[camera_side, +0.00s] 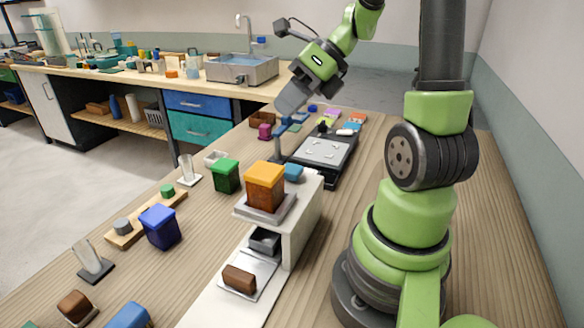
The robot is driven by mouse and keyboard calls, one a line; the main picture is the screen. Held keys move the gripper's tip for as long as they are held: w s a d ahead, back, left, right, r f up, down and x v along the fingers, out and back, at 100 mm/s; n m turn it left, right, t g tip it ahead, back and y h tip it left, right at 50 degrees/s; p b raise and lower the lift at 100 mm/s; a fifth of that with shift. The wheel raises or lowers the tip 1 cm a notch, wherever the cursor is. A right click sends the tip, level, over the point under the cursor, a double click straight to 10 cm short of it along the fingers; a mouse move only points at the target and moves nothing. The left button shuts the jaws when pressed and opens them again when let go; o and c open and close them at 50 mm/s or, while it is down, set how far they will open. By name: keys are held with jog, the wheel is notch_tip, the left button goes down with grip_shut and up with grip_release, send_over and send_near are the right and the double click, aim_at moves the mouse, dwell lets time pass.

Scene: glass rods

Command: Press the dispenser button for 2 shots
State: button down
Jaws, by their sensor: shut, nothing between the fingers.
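The dispenser (302,222) is a white stand with an orange block-shaped container (265,186) on a grey plate on top. A dark grey outlet (265,240) sits under the top, above a light tray holding a brown block (240,279). My gripper (279,156) is shut and empty, pointing down behind the dispenser, just beyond the blue piece. Its exact height above it is unclear.
A black flat device (326,152) lies behind the dispenser. Green (226,176) and blue (160,226) blocks, a wooden rack (147,217) and glass rods in stands (188,170) stand to the left. My arm's base takes up the right.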

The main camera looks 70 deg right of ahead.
aim_at(293, 167)
jog(key=d+m, duration=0.1)
jog(key=m, duration=0.1)
jog(key=shift+d+f+m+t, duration=0.3)
jog(key=shift+d+f, duration=0.05)
jog(key=shift+f, duration=0.1)
jog(key=shift+f, duration=4.3)
jog(key=shift+f, duration=0.1)
jog(key=shift+f, duration=0.3)
jog(key=shift+f, duration=0.7)
jog(key=shift+r, duration=1.15)
